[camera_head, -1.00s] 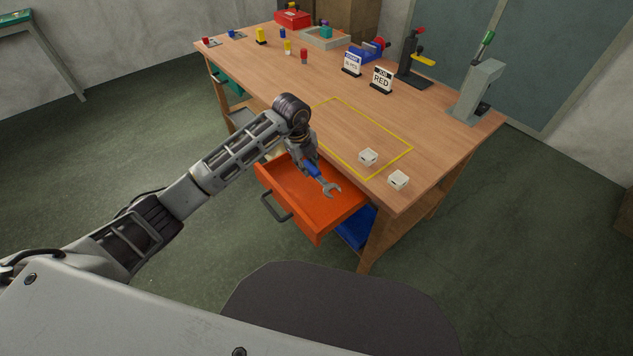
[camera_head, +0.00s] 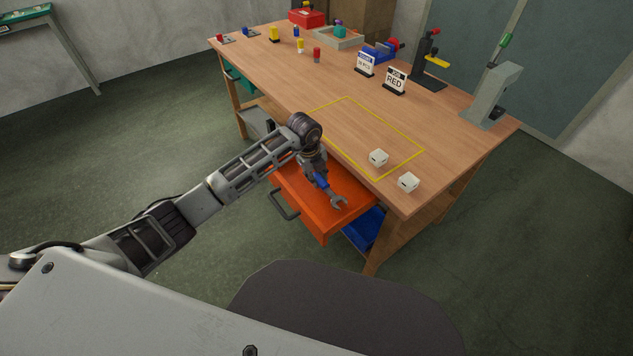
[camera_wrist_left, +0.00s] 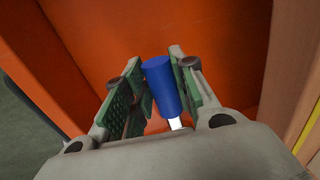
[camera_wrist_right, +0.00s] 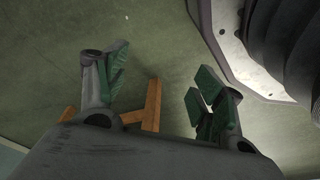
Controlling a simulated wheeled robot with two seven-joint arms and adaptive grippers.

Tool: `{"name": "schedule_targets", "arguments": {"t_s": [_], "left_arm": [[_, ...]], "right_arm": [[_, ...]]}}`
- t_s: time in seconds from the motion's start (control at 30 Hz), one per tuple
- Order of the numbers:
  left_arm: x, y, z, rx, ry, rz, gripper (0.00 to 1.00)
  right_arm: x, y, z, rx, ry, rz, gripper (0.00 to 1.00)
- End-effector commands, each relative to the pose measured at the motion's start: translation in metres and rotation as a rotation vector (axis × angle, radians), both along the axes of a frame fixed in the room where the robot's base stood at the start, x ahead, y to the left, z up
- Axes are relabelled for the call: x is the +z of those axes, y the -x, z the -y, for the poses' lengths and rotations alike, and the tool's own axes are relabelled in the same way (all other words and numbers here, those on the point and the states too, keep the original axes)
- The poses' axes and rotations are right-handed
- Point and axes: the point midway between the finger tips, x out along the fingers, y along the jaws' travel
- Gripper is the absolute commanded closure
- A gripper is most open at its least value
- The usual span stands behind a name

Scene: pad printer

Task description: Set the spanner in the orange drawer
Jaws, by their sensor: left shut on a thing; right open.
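The spanner (camera_head: 334,196) has a blue grip and a grey open-jaw head. My left gripper (camera_head: 319,179) is shut on its blue grip, which also shows between the green-padded fingers in the left wrist view (camera_wrist_left: 162,85). The orange drawer (camera_head: 302,212) is pulled out from the table's front. The spanner is over the drawer's open inside, with its head towards the front right; I cannot tell whether it touches the floor of the drawer. My right gripper (camera_wrist_right: 158,105) shows only in its wrist view, open and empty above the green floor.
The wooden table (camera_head: 300,85) carries two white blocks (camera_head: 378,158) near a yellow outline, label stands (camera_head: 395,80) and a grey press (camera_head: 492,95). The drawer's dark handle (camera_head: 284,205) sticks out at its front. A blue bin (camera_head: 364,227) sits below the drawer.

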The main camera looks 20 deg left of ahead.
Motion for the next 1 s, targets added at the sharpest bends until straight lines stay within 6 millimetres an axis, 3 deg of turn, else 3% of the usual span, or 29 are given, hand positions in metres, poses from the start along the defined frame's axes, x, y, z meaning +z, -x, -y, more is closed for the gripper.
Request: {"name": "schedule_targets", "arguments": {"t_s": [0.3,0.9,0.93,1.0], "left_arm": [[-0.03,0.0,0.0,0.001,0.001,-0.001,1.0],[-0.036,0.0,0.0,0.0,-0.001,-0.001,1.0],[-0.036,0.0,0.0,0.0,-0.001,-0.001,0.71],[-0.036,0.001,0.0,0.0,0.0,-0.002,0.62]], "right_arm": [[0.019,-0.014,-0.005,0.002,-0.005,0.011,0.32],[0.019,-0.007,-0.006,0.002,-0.006,-0.007,0.32],[0.02,-0.008,-0.006,0.002,-0.007,-0.005,0.32],[0.023,-0.01,-0.007,0.003,-0.008,0.001,0.32]]}}
